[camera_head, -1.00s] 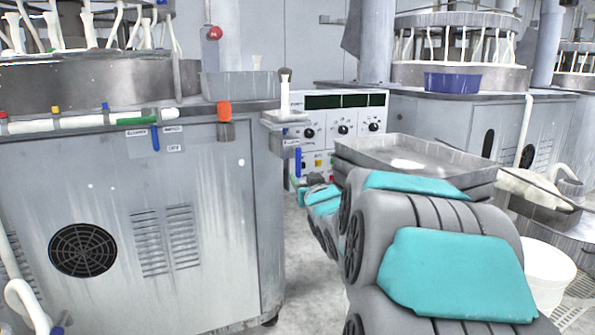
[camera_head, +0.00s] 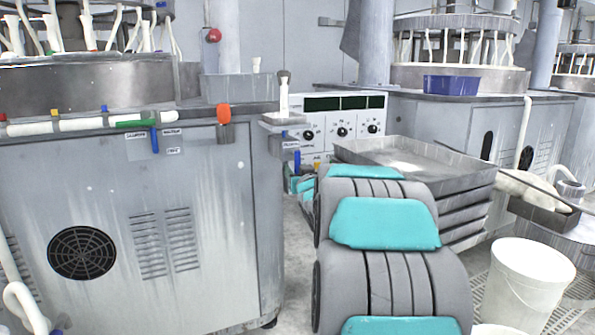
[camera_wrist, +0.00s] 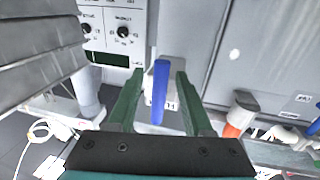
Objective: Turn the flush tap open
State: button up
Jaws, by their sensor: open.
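A blue tap lever (camera_head: 297,161) hangs at the right corner of the grey machine cabinet, below a small ledge. In the wrist view the blue lever (camera_wrist: 160,92) lies between the green fingers of my gripper (camera_wrist: 158,98), upright in the picture. My gripper is open, with visible gaps on both sides of the lever. A label behind the lever is mostly covered, so its wording cannot be read. In the head view my arm largely hides the gripper. A second blue lever (camera_head: 154,141) hangs on the cabinet front beside labels.
An orange-handled part (camera_head: 223,114) is on the cabinet edge, left of the lever. A panel with dials (camera_head: 343,128) stands behind. Stacked metal trays (camera_head: 420,160) and a white bucket (camera_head: 528,285) are at the right.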

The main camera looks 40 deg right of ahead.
jog(key=shift+c, duration=0.2)
grip_shut()
dwell(1.1)
